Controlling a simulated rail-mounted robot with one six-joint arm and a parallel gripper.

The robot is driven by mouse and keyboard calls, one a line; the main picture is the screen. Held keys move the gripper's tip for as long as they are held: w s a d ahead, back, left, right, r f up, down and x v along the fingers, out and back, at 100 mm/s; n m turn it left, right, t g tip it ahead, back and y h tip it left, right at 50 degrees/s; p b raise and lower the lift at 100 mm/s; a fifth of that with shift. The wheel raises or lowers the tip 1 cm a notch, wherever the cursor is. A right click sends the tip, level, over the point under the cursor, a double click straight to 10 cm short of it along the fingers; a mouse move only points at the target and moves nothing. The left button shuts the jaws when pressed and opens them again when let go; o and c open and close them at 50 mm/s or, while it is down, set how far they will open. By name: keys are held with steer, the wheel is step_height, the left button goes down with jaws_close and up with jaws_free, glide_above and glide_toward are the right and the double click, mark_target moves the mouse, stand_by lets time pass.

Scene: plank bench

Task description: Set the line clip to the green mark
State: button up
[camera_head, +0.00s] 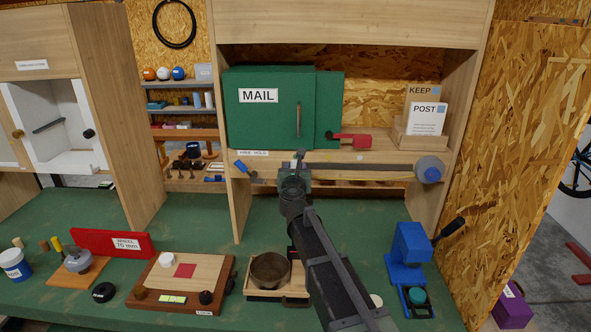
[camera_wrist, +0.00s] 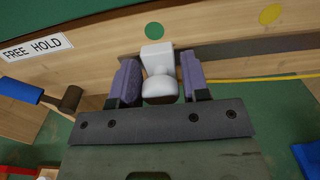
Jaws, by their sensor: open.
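The white line clip (camera_wrist: 157,58), with a rounded knob facing me, shows in the wrist view at the shelf's front edge. It sits just below the green mark (camera_wrist: 154,30), almost in line with it, slightly to its right. My gripper (camera_wrist: 160,80) is open, its purple fingers standing on either side of the clip's knob. I cannot tell whether either finger touches it. In the head view my gripper (camera_head: 293,180) is at the shelf front, and it hides the clip there. A yellow mark (camera_wrist: 270,13) is farther right on the same board.
A dark rail (camera_head: 365,167) runs right along the shelf front to a grey-blue knob (camera_head: 429,169). A blue-handled tool (camera_head: 245,170) hangs left, under the FREE HOLD label (camera_wrist: 35,48). A thin yellow line (camera_wrist: 250,79) extends right of the fingers. The green MAIL cabinet (camera_head: 268,120) stands above.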

steer(key=s, duration=1)
steer(key=shift+a, duration=0.45)
steer(key=s+a+n+g+y, duration=0.1)
steer(key=s+a+n+y, duration=0.1)
steer(key=a+n+y, duration=0.9)
steer(key=s+d+f+n+g+b, duration=0.15)
steer(key=s+f+n+g, duration=0.75)
steer(key=n, duration=1)
steer(key=s+d+f+n+g+h, duration=0.2)
steer(key=s+d+f+h, duration=0.1)
steer(key=d, duration=0.4)
steer(key=s+d+f+n+g+h+b, duration=0.1)
steer(key=s+d+f+n+g+h, duration=0.1)
steer(key=s+d+f, duration=0.3)
steer(key=s+d+f+n+g+h+b, duration=0.1)
steer(key=s+d+f+n+g+h, duration=0.2)
steer(key=s+d, duration=0.5)
steer(key=d+f+g+h, duration=0.1)
steer(key=d, duration=0.2)
steer(key=shift+d, duration=0.2)
